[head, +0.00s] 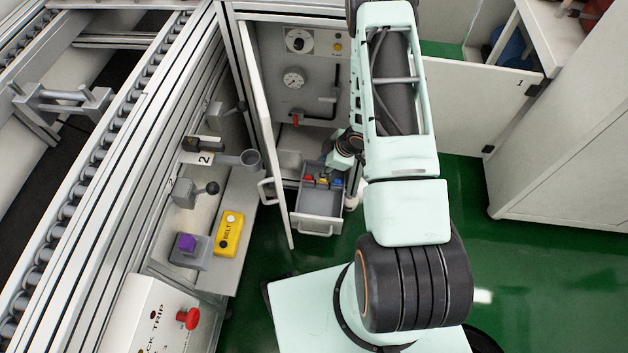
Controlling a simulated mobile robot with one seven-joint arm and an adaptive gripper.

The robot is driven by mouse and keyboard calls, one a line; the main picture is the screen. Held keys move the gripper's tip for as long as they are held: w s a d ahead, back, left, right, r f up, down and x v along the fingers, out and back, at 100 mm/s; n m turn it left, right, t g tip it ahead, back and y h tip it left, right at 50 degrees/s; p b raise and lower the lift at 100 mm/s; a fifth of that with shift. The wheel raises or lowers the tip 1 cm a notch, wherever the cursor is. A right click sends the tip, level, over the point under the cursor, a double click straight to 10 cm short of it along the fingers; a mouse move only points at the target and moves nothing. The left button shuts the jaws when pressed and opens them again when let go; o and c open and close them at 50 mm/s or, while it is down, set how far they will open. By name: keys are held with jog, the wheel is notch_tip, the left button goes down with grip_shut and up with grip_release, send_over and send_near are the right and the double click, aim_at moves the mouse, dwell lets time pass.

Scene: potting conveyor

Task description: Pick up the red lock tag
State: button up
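A small red item (308,179), which looks like the red lock tag, lies at the back left of an open grey drawer (318,226). A yellow item and a blue item (337,183) lie beside it to the right. My gripper (334,167) is over the back of the drawer, close above these items and right of the red one. Its fingers are small and partly hidden by my arm, so I cannot tell if they are open or shut or touch anything.
The cabinet door (264,130) stands open left of the drawer. Inside the cabinet are a gauge (293,79) and a red-handled valve (296,118). The drawer's front part is empty.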

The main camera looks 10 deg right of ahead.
jog(key=b, duration=0.2)
send_over(309, 177)
jog(key=s+d, duration=0.2)
notch_tip(309, 177, down, 6)
jog(key=shift+n, duration=0.3)
jog(key=shift+a+b+x, duration=0.2)
jog(key=shift+b+x, duration=1.3)
jog(key=shift+x, duration=1.4)
jog(key=shift+s+r, duration=0.1)
grip_shut()
